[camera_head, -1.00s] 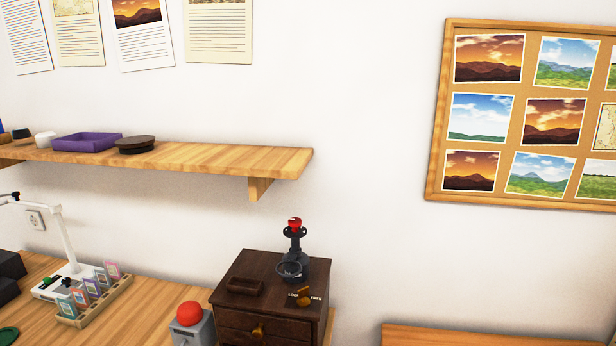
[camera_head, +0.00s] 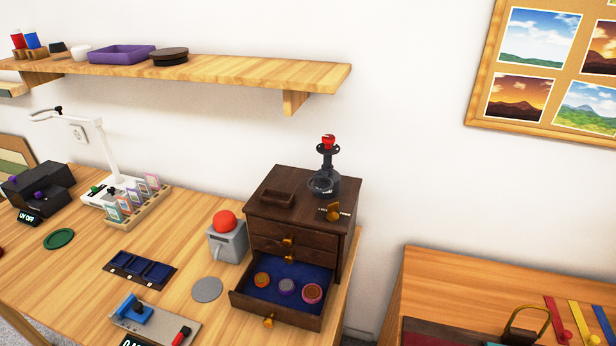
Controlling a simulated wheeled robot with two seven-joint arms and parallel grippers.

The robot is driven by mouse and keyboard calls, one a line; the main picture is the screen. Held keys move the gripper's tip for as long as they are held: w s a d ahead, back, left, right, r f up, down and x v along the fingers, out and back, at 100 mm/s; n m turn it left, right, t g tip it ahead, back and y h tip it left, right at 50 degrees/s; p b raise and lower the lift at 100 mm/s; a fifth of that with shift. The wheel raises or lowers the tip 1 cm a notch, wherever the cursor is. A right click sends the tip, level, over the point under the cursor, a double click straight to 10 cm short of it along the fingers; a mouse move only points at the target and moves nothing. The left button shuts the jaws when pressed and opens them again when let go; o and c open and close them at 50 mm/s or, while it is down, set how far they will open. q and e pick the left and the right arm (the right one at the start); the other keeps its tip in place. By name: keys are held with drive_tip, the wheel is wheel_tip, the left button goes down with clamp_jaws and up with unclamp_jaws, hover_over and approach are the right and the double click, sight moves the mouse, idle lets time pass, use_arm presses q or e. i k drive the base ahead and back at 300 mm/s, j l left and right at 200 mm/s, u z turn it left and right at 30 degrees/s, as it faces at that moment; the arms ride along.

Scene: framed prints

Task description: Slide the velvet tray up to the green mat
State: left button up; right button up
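A dark tray with blue velvet-like compartments (camera_head: 140,268) lies flat on the wooden desk, left of the drawer cabinet; this looks like the velvet tray. A round green mat (camera_head: 59,239) lies on the desk to the left of the tray and a little farther back. The two are apart, with bare wood between them. Neither of my grippers is in view.
A black device (camera_head: 38,188) stands behind the mat. A card rack (camera_head: 140,207) stands behind the tray. A grey disc (camera_head: 207,289) and a blue-handled device (camera_head: 150,318) are near the tray. The cabinet's open drawer (camera_head: 280,290) holds round pieces.

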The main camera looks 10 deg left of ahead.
sight(155, 275)
drive_tip(key=j+u, duration=0.2)
drive_tip(key=u, duration=0.2)
drive_tip(key=j+u, duration=0.15)
drive_tip(key=u, duration=0.2)
drive_tip(key=j+u, duration=0.2)
drive_tip(key=u, duration=0.2)
drive_tip(key=j+z, duration=0.15)
drive_tip(key=z, duration=0.25)
drive_tip(key=i+j+z, duration=0.1)
drive_tip(key=z, duration=0.3)
drive_tip(key=j+z, duration=0.25)
drive_tip(key=z, duration=0.15)
drive_tip(key=j+z, duration=0.2)
drive_tip(key=z, duration=0.25)
